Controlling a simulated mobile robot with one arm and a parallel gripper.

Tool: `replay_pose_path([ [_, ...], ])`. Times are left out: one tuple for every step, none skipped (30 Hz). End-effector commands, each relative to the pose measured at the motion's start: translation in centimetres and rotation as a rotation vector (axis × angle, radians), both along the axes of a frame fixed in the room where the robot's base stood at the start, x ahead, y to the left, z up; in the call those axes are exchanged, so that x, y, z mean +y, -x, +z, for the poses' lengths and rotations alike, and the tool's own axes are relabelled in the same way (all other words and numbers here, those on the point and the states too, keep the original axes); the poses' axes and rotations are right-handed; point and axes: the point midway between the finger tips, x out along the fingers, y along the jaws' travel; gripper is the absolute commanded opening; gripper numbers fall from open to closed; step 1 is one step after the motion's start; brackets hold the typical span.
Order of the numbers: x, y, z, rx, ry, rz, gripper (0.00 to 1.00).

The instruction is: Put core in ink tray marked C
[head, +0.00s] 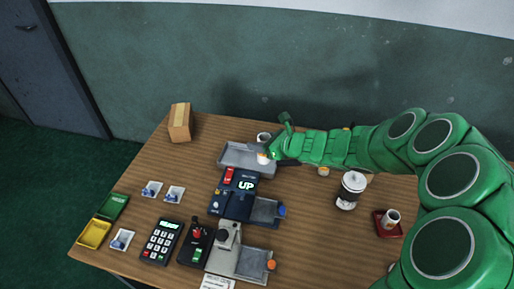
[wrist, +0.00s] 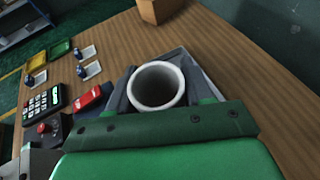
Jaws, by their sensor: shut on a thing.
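The core, a white hollow cylinder (wrist: 158,86) with a dark opening, sits between the grey fingers of my gripper (wrist: 160,92) in the wrist view. My gripper (head: 276,149) is shut on it, over or beside the right end of a long grey tray (head: 235,157) at the back of the table. A white open ring (head: 263,137) shows beside my gripper in the head view. Two more grey trays stand nearer, one with a blue knob (head: 265,209) and one with an orange knob (head: 253,263). I cannot read a letter C on any tray.
A cardboard box (head: 180,122) stands at the back left. A keypad (head: 161,241), a joystick unit (head: 195,244) and a dark device reading UP (head: 236,201) fill the front left. A lidded jar (head: 350,190) and a red dish (head: 382,225) stand right, near my arm.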

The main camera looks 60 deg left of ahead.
Motion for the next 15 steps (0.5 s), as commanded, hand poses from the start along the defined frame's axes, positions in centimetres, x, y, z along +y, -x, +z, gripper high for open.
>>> replay_pose_path([
  [0.5,-0.3,-0.4,-0.001,0.001,0.000,0.19],
  [0.9,-0.4,-0.4,-0.001,-0.001,-0.001,0.19],
  [1.3,-0.6,-0.5,-0.001,-0.003,0.000,0.19],
  [1.6,-0.8,-0.6,-0.003,-0.003,-0.001,0.19],
  [1.9,-0.9,-0.8,-0.003,-0.003,-0.001,0.19],
  [2.1,-1.0,-1.3,-0.002,-0.002,0.000,0.19],
  [2.3,-1.1,-1.6,-0.001,-0.001,-0.001,0.19],
  [2.5,-1.1,-2.0,-0.001,0.001,0.000,0.19],
  [2.7,-1.2,-2.4,-0.001,0.002,0.000,0.19],
  [2.9,-1.2,-2.7,-0.002,0.001,0.000,0.19],
  [3.1,-1.3,-2.9,-0.002,0.001,0.000,0.19],
  [3.4,-1.5,-3.2,-0.002,0.000,-0.001,0.19],
  [3.6,-1.6,-3.4,-0.002,-0.001,-0.001,0.19],
  [3.8,-1.8,-3.6,-0.002,-0.001,-0.001,0.19],
  [4.1,-1.9,-3.9,-0.002,-0.002,-0.002,0.19],
])
